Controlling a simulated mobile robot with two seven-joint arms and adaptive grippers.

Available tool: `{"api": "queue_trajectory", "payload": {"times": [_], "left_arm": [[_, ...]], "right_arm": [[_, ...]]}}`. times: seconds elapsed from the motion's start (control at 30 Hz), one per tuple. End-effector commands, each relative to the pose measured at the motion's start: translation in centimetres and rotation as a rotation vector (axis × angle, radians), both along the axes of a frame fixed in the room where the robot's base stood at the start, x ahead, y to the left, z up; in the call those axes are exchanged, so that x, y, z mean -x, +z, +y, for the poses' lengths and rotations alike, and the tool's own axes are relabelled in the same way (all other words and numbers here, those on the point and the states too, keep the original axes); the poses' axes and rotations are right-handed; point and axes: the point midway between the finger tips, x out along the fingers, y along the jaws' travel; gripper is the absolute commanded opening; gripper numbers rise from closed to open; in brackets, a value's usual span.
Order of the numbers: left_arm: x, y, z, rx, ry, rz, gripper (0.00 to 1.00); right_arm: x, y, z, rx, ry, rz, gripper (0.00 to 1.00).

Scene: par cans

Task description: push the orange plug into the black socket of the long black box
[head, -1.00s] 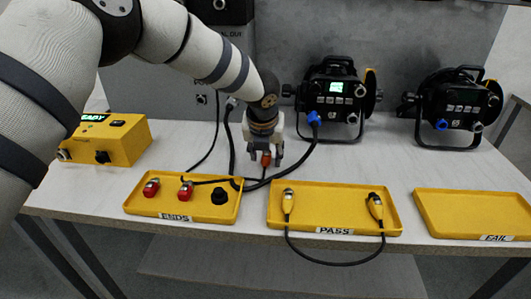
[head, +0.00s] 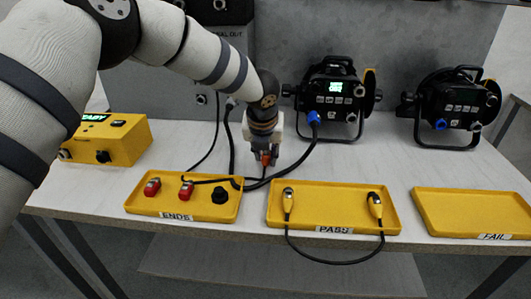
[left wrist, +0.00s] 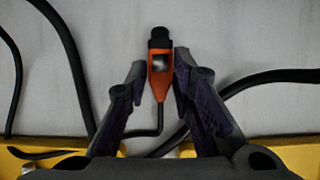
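The orange plug (head: 265,159) is low over the white table, behind the yellow trays. In the left wrist view the plug (left wrist: 160,75) has a black tip pointing up the picture, and a black cable leaves its lower end. My left gripper (head: 262,162) points down at it. My right gripper is out of view.
Yellow trays marked ENDS (head: 136,209), PASS (head: 275,220) and FAIL (head: 425,222) line the front edge. A yellow tester (head: 128,140) stands left. Two black lamps (head: 335,100) (head: 455,105) stand behind. Black cables (head: 300,165) run close beside the gripper.

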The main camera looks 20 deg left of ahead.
Motion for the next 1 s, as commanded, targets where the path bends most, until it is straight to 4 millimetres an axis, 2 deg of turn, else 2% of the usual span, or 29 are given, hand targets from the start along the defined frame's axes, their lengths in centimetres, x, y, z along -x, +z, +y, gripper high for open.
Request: {"api": "queue_trajectory", "payload": {"times": [0.07,0.43,0.8,1.0], "left_arm": [[0.0,0.0,0.0,0.000,0.000,0.000,0.00],[0.0,0.2,0.0,0.001,0.000,-0.001,0.00],[-0.1,4.2,0.0,0.001,0.001,-0.006,0.00],[0.0,5.2,0.0,0.001,0.001,-0.002,0.00]], "right_arm": [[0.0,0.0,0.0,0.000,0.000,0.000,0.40],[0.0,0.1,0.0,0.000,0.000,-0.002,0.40],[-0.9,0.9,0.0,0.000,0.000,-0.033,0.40],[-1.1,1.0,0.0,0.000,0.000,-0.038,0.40]]}}
